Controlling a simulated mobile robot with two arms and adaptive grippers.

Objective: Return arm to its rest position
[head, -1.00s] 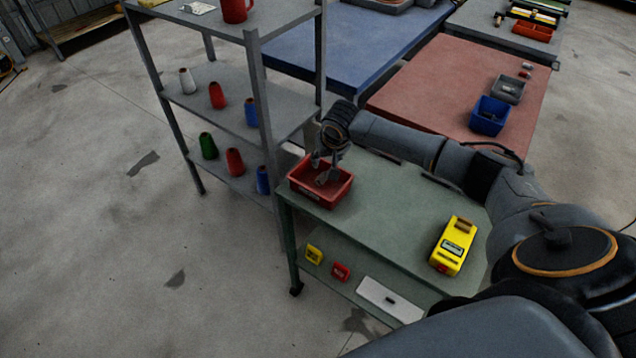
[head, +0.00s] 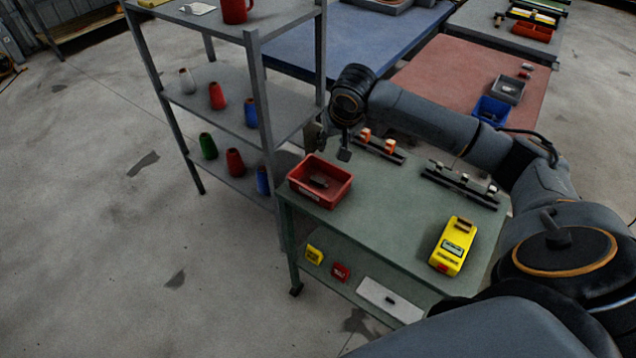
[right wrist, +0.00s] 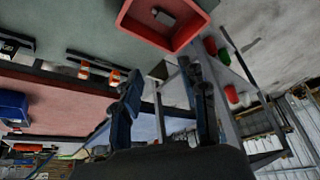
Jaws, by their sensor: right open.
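My right arm reaches in from the right in the head view. Its gripper (head: 333,148) hangs above the far left end of the green cart top (head: 385,210), just behind and above a red bin (head: 343,190). The gripper is open and nothing shows between its fingers. In the right wrist view its two fingers (right wrist: 165,105) stand apart, with the red bin (right wrist: 130,28) beyond them. A small dark grey item (head: 318,181) lies in the bin; it also shows in the right wrist view (right wrist: 163,16). My left gripper is not in view.
A grey shelf rack (head: 222,110) with several thread cones stands close left of the gripper. A yellow device (head: 453,246) sits on the cart. Racks with orange-topped pieces (head: 378,148) and dark holders (head: 460,183) line the cart's back edge. A red table (head: 440,85) lies behind.

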